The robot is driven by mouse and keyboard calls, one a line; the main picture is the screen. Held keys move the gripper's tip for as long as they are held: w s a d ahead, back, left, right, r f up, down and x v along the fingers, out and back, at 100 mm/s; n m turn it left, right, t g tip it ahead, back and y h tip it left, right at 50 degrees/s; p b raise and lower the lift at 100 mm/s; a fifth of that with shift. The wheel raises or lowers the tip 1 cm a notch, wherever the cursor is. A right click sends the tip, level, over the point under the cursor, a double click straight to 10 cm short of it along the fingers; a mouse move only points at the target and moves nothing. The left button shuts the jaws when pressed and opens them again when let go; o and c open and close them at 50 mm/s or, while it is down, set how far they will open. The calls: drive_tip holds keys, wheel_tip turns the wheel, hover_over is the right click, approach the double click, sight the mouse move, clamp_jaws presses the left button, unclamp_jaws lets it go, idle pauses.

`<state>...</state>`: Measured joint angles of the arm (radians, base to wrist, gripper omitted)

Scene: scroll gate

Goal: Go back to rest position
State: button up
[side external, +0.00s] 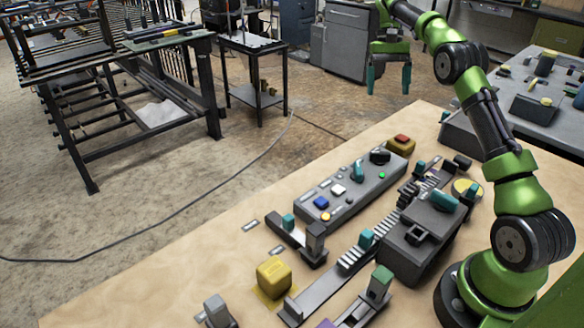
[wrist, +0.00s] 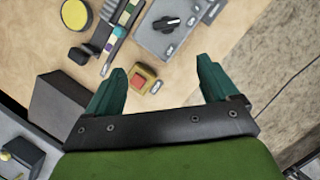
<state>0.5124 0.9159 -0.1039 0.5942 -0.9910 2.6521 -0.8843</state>
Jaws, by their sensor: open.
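My gripper (side external: 389,78) is open and empty in the side external view. It hangs with its teal fingers pointing down, high above the far edge of the wooden table (side external: 190,270). In the wrist view my gripper (wrist: 160,92) shows its two teal fingers wide apart with nothing between them. Beyond and below them lies a yellow box with a red button (wrist: 141,80), which also stands at the far end of the panel in the side external view (side external: 401,145). The gripper touches nothing.
A grey control panel (side external: 345,190) with a knob and coloured buttons lies on the table. Beside it are a toothed rack (side external: 357,254), a dark grey housing (side external: 415,240) and a yellow block (side external: 273,274). A grey bench (side external: 520,105) stands at the right. The air around my gripper is clear.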

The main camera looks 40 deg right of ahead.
drive_tip(key=s+a+r+n+t, duration=0.1)
drive_tip(key=s+a+t, duration=0.2)
drive_tip(key=s+a, duration=0.3)
drive_tip(key=s+a+r+n+t, duration=0.1)
drive_tip(key=s+a+t, duration=0.3)
drive_tip(key=a, duration=0.9)
drive_tip(key=s+a+r+n+t, duration=0.1)
drive_tip(key=s+a+n+t, duration=0.2)
drive_tip(key=s+a, duration=0.6)
drive_tip(key=shift+s+a+t+h, duration=0.25)
drive_tip(key=shift+s+t+h, duration=0.05)
drive_tip(key=shift+r, duration=0.1)
